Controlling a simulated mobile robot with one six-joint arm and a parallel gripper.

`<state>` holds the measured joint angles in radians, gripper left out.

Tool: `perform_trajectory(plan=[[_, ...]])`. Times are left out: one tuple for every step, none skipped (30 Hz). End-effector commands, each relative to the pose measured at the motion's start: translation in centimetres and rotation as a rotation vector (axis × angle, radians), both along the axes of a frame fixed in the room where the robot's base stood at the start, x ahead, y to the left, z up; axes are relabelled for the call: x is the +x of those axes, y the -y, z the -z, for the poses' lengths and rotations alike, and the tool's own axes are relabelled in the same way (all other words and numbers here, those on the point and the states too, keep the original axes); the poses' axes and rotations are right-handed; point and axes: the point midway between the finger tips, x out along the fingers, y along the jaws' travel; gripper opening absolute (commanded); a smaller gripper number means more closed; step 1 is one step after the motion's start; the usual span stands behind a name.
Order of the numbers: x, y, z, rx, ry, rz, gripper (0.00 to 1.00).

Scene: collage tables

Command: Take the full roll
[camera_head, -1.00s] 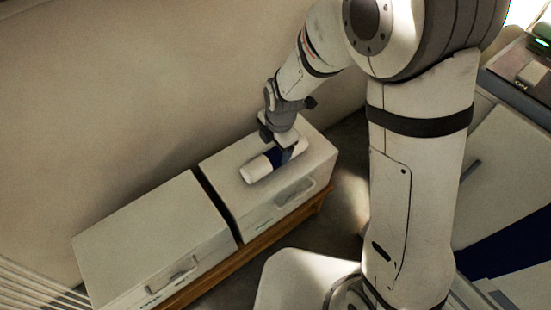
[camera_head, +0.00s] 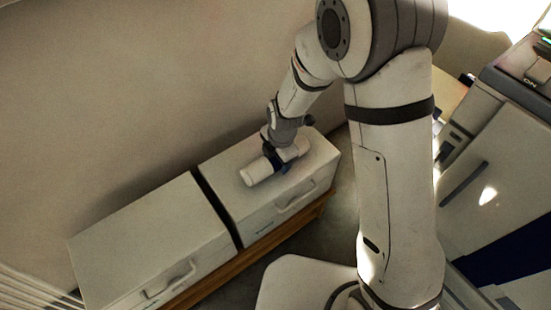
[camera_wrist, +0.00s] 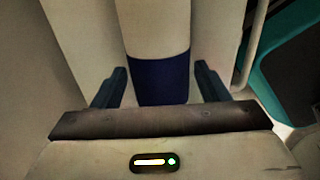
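The roll is a white cylinder with a dark blue band. It lies on its side on top of the right white box, and its near end (camera_head: 257,173) points to the lower left. My gripper (camera_head: 277,165) is down over the middle of the roll. In the wrist view, the roll (camera_wrist: 157,35) runs between my two dark fingers (camera_wrist: 160,85), with its blue band between them. A narrow gap shows on the right side of the band; on the left the finger is very close. The fingers look open around the roll.
The right white box (camera_head: 225,168) has a handle on its front and stands on a wooden bench (camera_head: 262,250). A second white box (camera_head: 140,235) stands to its left, across a narrow gap. A plain wall (camera_head: 110,100) is close behind. A grey machine (camera_head: 490,150) is at the right.

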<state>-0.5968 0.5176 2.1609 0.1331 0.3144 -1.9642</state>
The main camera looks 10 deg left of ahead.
Motion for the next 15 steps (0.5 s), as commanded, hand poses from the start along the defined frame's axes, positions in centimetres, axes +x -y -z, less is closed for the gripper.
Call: perform_trajectory(plan=[[0.0,0.02,-0.01,0.0,0.0,0.0,0.64],[0.01,0.02,-0.01,0.0,0.0,0.0,0.61],[0.01,0.02,-0.01,0.0,0.0,0.0,0.58],[0.01,0.02,-0.01,0.0,0.0,0.001,0.56],[0.02,0.03,-0.01,0.0,0.0,0.001,0.53],[0.01,0.04,-0.02,0.0,0.0,0.001,0.5],[0.01,0.04,-0.02,0.0,0.0,0.001,0.47],[0.01,0.04,-0.02,0.0,0.0,0.001,0.45],[0.02,0.04,-0.02,0.0,0.0,0.001,0.42],[0.02,0.04,-0.02,0.0,0.0,0.001,0.39],[0.02,0.04,-0.02,0.0,0.0,0.001,0.37],[0.02,0.05,-0.02,0.0,0.0,0.001,0.33],[0.02,0.05,-0.02,0.0,0.0,0.001,0.31],[0.02,0.05,-0.02,0.0,0.0,0.001,0.29],[0.03,0.06,-0.02,0.0,0.0,0.001,0.25]])
